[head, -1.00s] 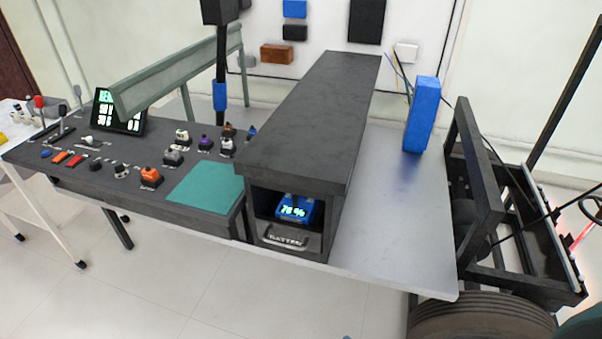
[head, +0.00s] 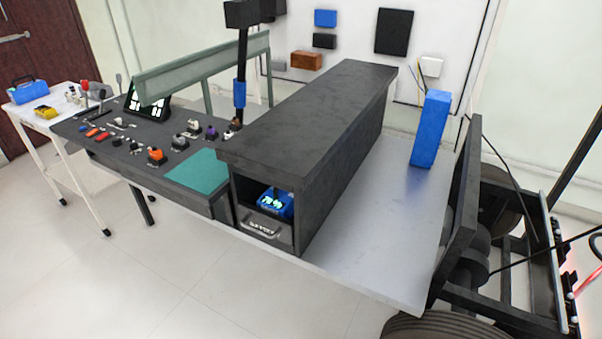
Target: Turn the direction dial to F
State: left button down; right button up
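The control panel (head: 120,165) is a dark sloped desk on the left side of the head view. It carries several small knobs and switches, among them an orange knob (head: 156,155), a purple one (head: 211,132) and a pale one (head: 193,126). The labels are too small to read, so I cannot tell which knob is the direction dial or where it points. Neither of my grippers is in view.
A long black box (head: 310,105) with a battery (head: 276,204) in its front opening stands right of the panel. A blue block (head: 430,130) stands on the grey table (head: 375,235). A white cart (head: 75,185) is at far left. The floor in front is clear.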

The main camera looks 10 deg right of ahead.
aim_at(115, 141)
jog(key=k+l, duration=0.1)
jog(key=l, duration=0.3)
jog(key=k+l+u, duration=0.1)
jog(key=l, duration=0.35)
jog(key=k+l+u, duration=0.1)
jog(key=l, duration=0.3)
jog(key=k+l, duration=0.1)
jog(key=l, duration=0.3)
jog(key=i+j+z, duration=0.15)
jog(key=j, duration=0.75)
jog(key=i+j+z, duration=0.15)
jog(key=j, duration=0.8)
jog(key=j+z, duration=0.15)
jog(key=j, duration=0.8)
jog(key=i, duration=0.05)
